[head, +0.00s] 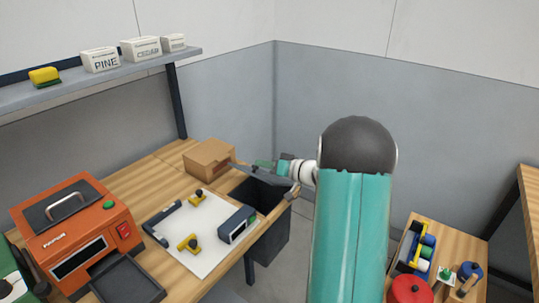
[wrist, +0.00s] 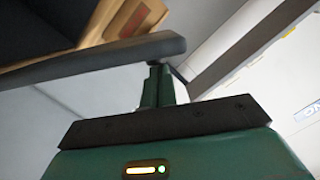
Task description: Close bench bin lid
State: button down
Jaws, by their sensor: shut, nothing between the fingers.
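The bench bin (head: 268,232) is a dark grey box at the right end of the wooden bench. Its dark lid (head: 262,174) stands partly raised, and the dark inside of the bin shows below it. My gripper (head: 263,164) is at the lid, on its far side in the head view, with its fingers pointing left. In the wrist view my green gripper fingers (wrist: 158,85) are together and empty. A dark bar, which looks like the lid's edge (wrist: 95,58), crosses just beyond the fingertips. I cannot tell whether they touch it.
A cardboard box (head: 208,158) stands on the bench just left of the lid. A white board (head: 202,232) with yellow-and-black clamps, an orange machine (head: 77,232) and a dark tray (head: 126,280) occupy the bench. A cart with tools and a red round object (head: 410,289) stands at lower right.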

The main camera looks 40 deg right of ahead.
jog(key=s+a+f+n, duration=0.2)
jog(key=a+f, duration=0.3)
jog(key=f, duration=0.4)
jog(key=shift+a+h, duration=0.3)
jog(key=shift+f, duration=0.15)
